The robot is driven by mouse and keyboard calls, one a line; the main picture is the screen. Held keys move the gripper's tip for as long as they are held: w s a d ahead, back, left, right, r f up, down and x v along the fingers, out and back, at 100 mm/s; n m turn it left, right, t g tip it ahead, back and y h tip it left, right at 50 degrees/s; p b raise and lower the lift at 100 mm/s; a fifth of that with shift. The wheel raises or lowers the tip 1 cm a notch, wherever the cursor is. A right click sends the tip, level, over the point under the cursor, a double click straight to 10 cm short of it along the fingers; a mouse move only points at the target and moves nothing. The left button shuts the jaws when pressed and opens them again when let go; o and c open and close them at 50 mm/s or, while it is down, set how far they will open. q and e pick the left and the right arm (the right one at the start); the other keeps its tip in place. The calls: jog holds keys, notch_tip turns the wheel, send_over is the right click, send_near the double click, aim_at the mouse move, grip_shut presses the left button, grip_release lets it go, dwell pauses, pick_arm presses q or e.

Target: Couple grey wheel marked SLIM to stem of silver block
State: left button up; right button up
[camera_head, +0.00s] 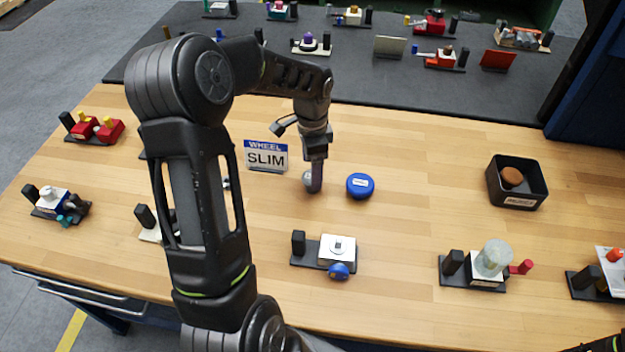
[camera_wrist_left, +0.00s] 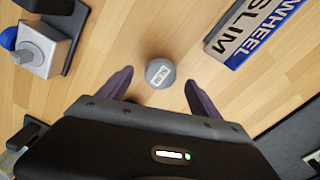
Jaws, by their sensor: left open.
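The grey wheel marked SLIM (camera_wrist_left: 160,74) lies label up on the wooden table, between the spread fingers of my left gripper (camera_wrist_left: 158,82) in the left wrist view. In the head view the wheel (camera_head: 308,179) is partly hidden by my left gripper (camera_head: 314,187), which points down at it. The gripper is open; I cannot see a finger touching the wheel. The block (camera_wrist_left: 40,50) is at upper left in the wrist view. My right gripper is not in view.
A WHEEL SLIM sign (camera_head: 266,156) stands behind and left of the wheel. A blue wheel (camera_head: 360,186) lies just right of it. A black bin (camera_head: 517,183) holds a brown wheel. Another block assembly (camera_head: 487,262) stands front right. Table between bin and blue wheel is clear.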

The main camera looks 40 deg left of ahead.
pick_arm(q)
jog(key=shift+w+f, duration=0.1)
jog(key=shift+f, duration=2.5)
jog(key=c, duration=1.5)
